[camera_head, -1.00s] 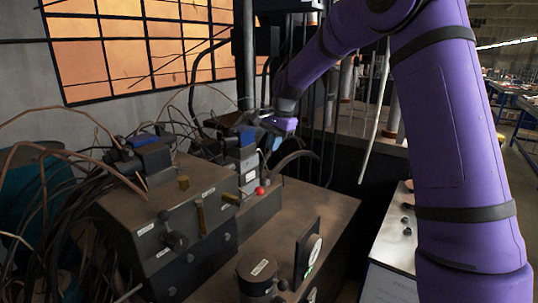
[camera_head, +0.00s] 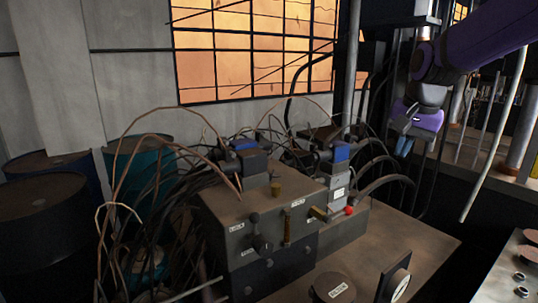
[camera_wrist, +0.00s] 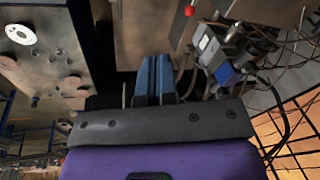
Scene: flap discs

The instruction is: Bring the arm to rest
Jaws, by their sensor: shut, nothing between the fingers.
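My purple arm enters the head view from the upper right. My gripper (camera_head: 404,146) hangs at its end, right of the machine block with blue-topped valves and apart from it. In the wrist view the blue fingers (camera_wrist: 153,78) lie side by side, closed, with nothing held between them. Below the fingertips the wrist view shows a dark gap between two machine surfaces.
The machine block (camera_head: 255,215) carries cables, levers and a red knob (camera_head: 349,210). A panel (camera_head: 515,275) is at lower right. Dark drums (camera_head: 45,225) stand left. A pale slanted rod (camera_head: 490,160) is near my arm.

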